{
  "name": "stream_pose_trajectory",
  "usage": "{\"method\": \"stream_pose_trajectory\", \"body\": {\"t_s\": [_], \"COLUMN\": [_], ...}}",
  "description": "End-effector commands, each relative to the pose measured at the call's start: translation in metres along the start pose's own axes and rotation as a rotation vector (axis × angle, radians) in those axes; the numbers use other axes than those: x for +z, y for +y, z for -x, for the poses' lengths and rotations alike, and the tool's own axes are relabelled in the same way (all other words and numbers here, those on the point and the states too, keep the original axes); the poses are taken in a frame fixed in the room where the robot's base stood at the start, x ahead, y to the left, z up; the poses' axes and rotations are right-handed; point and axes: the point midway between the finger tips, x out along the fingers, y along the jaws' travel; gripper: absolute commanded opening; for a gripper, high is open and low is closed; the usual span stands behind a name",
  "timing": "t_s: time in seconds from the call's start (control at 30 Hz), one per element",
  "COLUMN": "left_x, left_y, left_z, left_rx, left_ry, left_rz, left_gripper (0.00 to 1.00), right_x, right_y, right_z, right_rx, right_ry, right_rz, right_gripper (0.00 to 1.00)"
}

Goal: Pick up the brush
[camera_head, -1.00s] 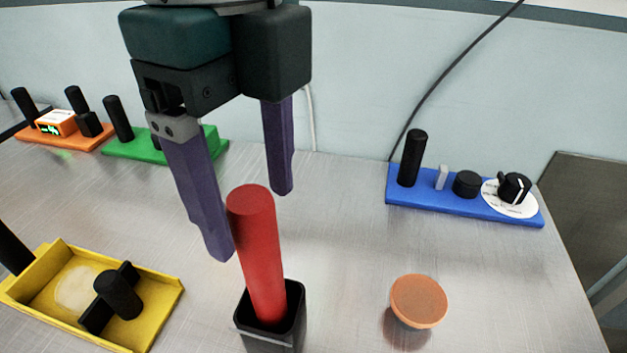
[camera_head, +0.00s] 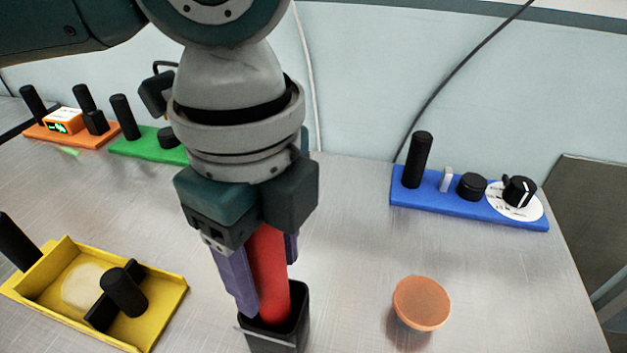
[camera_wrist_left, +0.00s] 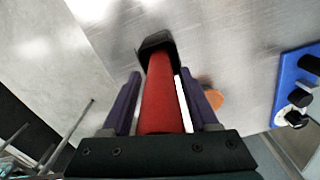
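The brush shows as a thick red handle (camera_head: 268,280) standing in a black square holder (camera_head: 298,335), leaning slightly. Its lower end is hidden inside the holder. My left gripper (camera_head: 266,288) is lowered over the handle from above, with one purple finger on each side. In the left wrist view the red handle (camera_wrist_left: 160,100) lies between the fingers, and a bright gap shows between it and the right-hand finger. The fingers are open around the handle. The gripper body hides the handle's top in the head view. My right gripper is in neither view.
A yellow tray (camera_head: 165,318) with a black knob stands at the left. An orange round knob (camera_head: 422,302) stands right of the holder. A blue module (camera_head: 470,208) is at the back right. Green (camera_head: 150,148) and orange (camera_head: 75,138) modules are at the back left.

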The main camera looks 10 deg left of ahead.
Motion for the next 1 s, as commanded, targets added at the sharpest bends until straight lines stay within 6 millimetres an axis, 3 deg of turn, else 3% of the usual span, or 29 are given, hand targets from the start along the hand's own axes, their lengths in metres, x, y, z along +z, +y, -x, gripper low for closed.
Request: {"method": "stream_pose_trajectory", "body": {"t_s": [0.07,0.5,1.0], "left_x": [-0.0001,-0.0001,-0.0002], "left_y": [-0.0001,-0.0002,-0.0008], "left_z": [0.0002,0.0004,0.0068], "left_rx": [0.0,-0.001,-0.002], "left_ry": [0.0,0.0,0.001], "left_rz": [0.0,0.0,0.001], "left_gripper": [0.5,0.01,0.0], "right_x": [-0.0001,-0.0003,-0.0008], "right_y": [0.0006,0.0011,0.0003], "right_z": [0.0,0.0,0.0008], "right_rx": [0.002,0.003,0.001], "right_ry": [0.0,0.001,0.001], "right_rz": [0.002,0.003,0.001], "right_gripper": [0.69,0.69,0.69]}}
